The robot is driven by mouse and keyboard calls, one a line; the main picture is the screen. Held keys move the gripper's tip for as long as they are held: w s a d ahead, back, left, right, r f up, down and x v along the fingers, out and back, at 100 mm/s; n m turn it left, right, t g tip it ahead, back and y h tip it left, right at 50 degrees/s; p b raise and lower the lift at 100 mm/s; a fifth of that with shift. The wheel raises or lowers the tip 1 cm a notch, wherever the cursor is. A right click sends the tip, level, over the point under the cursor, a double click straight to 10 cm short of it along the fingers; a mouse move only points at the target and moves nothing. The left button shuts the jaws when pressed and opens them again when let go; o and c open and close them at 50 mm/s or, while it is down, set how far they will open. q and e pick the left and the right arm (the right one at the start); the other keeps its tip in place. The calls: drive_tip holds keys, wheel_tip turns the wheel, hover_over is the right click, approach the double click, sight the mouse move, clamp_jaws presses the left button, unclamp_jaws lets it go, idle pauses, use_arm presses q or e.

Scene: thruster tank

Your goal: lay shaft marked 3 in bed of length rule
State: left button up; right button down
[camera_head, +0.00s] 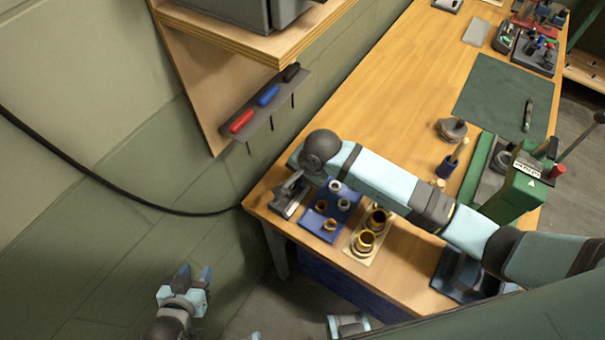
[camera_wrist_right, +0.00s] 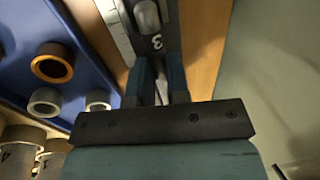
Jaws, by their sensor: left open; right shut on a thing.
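The length rule (camera_head: 291,197) lies at the near left corner of the bench. In the right wrist view its pale scale (camera_wrist_right: 117,28) runs beside a dark bed (camera_wrist_right: 172,25). My right gripper (camera_wrist_right: 157,75) is shut on a pale metal shaft (camera_wrist_right: 147,15), at the rule. A white 3 shows just beyond the fingertips. I cannot tell whether the shaft touches the bed. In the head view my right arm mostly hides this gripper and the shaft. My left gripper (camera_head: 194,277) is open and empty, low at the left, off the bench.
A green press (camera_head: 518,185) stands further right. A tool rack (camera_head: 262,112) hangs on the wall. A green mat (camera_head: 490,90) lies beyond.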

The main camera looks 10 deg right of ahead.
drive_tip(key=shift+s+f, duration=0.1)
drive_tip(key=shift+f, duration=0.15)
drive_tip(key=c, duration=1.1)
unclamp_jaws()
drive_tip(key=shift+c, duration=0.2)
drive_tip(key=shift+o, duration=0.6)
drive_tip(key=shift+f, duration=0.2)
drive_tip(key=shift+s, duration=0.1)
drive_tip(key=shift+f, duration=0.1)
drive_tip(key=p+v, duration=0.8)
drive_tip(key=v, duration=0.6)
drive_tip(key=shift+w+r, duration=0.25)
drive_tip(key=shift+r, duration=0.25)
drive_tip(key=shift+a, duration=0.15)
